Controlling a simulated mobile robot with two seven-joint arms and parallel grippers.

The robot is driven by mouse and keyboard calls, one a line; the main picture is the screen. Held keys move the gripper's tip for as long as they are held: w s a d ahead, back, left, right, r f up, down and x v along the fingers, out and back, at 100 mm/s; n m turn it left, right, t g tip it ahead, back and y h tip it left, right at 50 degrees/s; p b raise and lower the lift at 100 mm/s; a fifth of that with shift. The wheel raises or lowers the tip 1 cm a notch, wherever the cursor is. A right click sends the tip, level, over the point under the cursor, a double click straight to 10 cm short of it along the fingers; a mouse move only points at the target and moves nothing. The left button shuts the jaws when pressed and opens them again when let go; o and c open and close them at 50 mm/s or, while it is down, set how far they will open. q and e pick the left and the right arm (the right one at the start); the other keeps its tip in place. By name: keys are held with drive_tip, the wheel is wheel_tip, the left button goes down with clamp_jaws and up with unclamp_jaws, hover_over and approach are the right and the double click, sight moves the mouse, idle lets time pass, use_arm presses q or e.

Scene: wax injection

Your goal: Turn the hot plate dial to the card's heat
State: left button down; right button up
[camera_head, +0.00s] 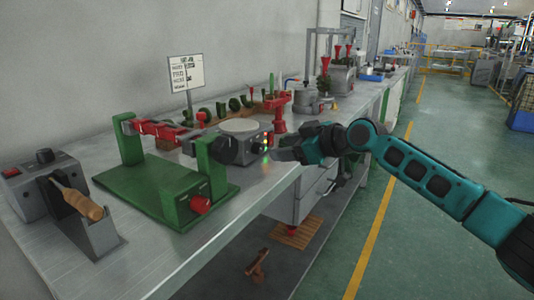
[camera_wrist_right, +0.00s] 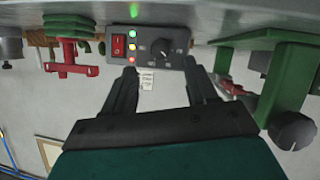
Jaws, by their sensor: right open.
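The hot plate (camera_head: 226,151) is a grey box with a round pale top near the bench's front edge. In the right wrist view, which is upside down, its control panel (camera_wrist_right: 122,60) shows a dark round dial (camera_wrist_right: 161,48) with a small light mark, a red switch (camera_wrist_right: 118,46) and green, yellow and red lamps. The card (camera_head: 186,72) stands on a post behind; its print is too small to read. My right gripper (camera_head: 283,155) is open and empty in front of the panel. Its fingers (camera_wrist_right: 162,85) are apart, with the dial between their lines, not visibly touching it.
A green frame (camera_head: 150,190) with red clamps stands left of the hot plate. A grey soldering-type holder (camera_head: 90,235) with a wooden handle is at front left. The aisle floor (camera_head: 430,230) is clear.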

sight(262, 150)
drive_tip(key=b+x, duration=0.1)
drive_tip(key=x, duration=0.4)
drive_tip(key=shift+w+a+f, duration=0.2)
drive_tip(key=shift+a, duration=0.05)
use_arm(q)
drive_tip(key=shift+w+d+f+b, duration=0.15)
drive_tip(key=shift+w+d+b, duration=0.1)
drive_tip(key=shift+d+b, duration=0.15)
use_arm(e)
drive_tip(key=shift+w+a+f, duration=0.15)
drive_tip(key=shift+w+a, duration=0.2)
drive_tip(key=shift+w, duration=0.05)
drive_tip(key=shift+c, duration=0.5)
drive_tip(key=c, duration=0.9)
use_arm(q)
drive_tip(key=shift+a+f, duration=0.1)
drive_tip(key=shift+f, duration=0.1)
use_arm(e)
drive_tip(key=shift+c, duration=0.2)
